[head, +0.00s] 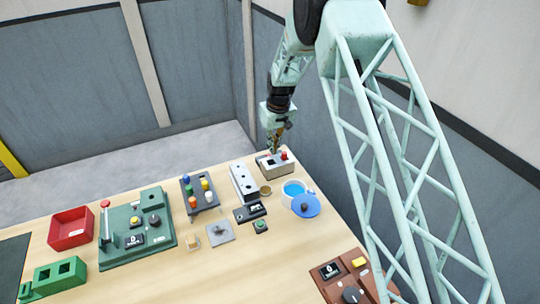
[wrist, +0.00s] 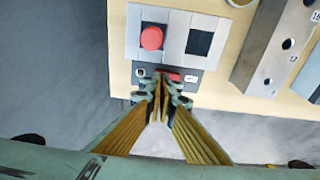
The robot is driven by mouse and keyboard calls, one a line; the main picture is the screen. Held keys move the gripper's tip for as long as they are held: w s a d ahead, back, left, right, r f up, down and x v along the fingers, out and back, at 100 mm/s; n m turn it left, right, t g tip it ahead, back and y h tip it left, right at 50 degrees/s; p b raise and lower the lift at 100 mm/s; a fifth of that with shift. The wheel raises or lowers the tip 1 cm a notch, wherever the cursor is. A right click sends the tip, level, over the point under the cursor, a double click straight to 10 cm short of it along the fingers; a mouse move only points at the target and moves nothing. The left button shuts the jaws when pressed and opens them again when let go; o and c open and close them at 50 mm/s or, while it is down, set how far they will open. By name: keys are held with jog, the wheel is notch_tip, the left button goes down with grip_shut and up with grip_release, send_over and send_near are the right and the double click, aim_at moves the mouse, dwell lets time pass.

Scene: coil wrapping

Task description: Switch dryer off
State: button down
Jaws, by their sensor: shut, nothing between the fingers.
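A light box, apparently the dryer (head: 268,168), stands at the table's far edge. In the wrist view the dryer (wrist: 180,15) shows a round red knob (wrist: 152,38), a dark square opening (wrist: 199,42) and a dark front strip. A small red switch (wrist: 172,76) sits on that strip, partly hidden by my fingers. My gripper (wrist: 163,76) is shut and empty, its fingertips right at the switch. I cannot tell whether they touch it. In the head view my gripper (head: 277,148) is at the dryer's far side.
A light block with holes (head: 243,181) stands beside the dryer; it also fills the right of the wrist view (wrist: 272,50). A blue-topped pot (head: 305,205) is nearby. A rack with coloured pieces (head: 200,194), a green station (head: 140,235) and a red bin (head: 70,229) lie left.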

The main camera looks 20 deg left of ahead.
jog(key=shift+r+p, duration=0.55)
jog(key=shift+r, duration=2.5)
